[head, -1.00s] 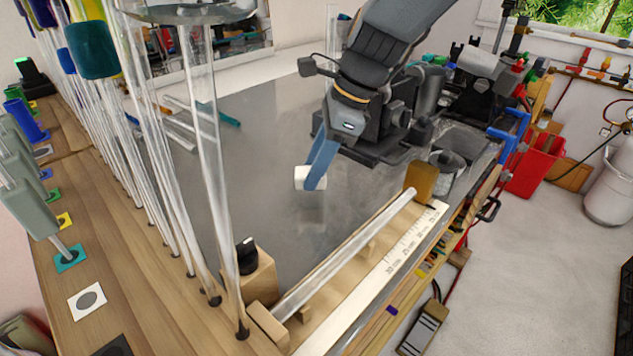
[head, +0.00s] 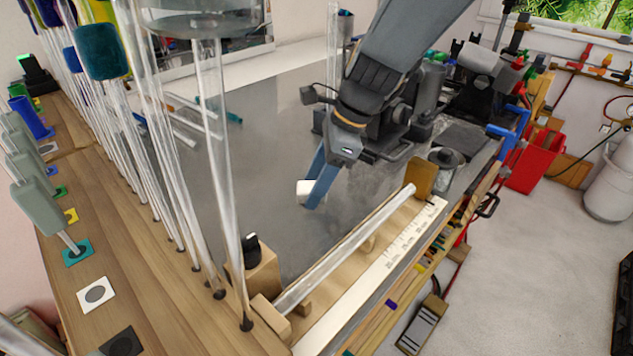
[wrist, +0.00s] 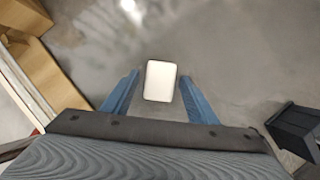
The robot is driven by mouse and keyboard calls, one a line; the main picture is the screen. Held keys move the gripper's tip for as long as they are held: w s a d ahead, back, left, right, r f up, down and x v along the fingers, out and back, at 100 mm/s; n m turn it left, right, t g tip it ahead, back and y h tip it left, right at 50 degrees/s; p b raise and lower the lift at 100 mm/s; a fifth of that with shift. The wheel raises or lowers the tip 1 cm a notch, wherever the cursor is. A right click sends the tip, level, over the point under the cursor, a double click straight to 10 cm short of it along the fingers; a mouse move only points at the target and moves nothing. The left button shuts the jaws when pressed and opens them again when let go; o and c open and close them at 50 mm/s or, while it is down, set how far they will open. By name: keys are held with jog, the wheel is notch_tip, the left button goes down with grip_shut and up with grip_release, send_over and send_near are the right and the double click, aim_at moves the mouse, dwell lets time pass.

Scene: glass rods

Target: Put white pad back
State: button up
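The white pad (head: 303,190) is a small pale block at the tips of my gripper (head: 314,184), above the grey bench surface. In the wrist view, the white pad (wrist: 161,81) sits between the two blue fingers of my gripper (wrist: 160,76). Thin gaps seem to show beside it, but it travels with the fingers, so I take the gripper as shut on it. A white square with a grey disc (head: 84,301) lies flat on the wooden ledge at the left, well away from the gripper.
Tall upright glass rods (head: 228,200) stand between my gripper and the wooden ledge (head: 150,300). A glass rod (head: 345,247) lies on a wooden rack beside a ruler (head: 405,245). A wooden block with a black knob (head: 262,278) stands near. Grey-green paddles (head: 38,212) stand over coloured squares.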

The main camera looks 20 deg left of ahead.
jog(key=shift+w+r, duration=0.1)
jog(key=shift+r, duration=0.35)
jog(key=b+v, duration=0.3)
jog(key=v, duration=0.8)
jog(key=shift+d+r, duration=0.2)
jog(key=shift+d, duration=0.05)
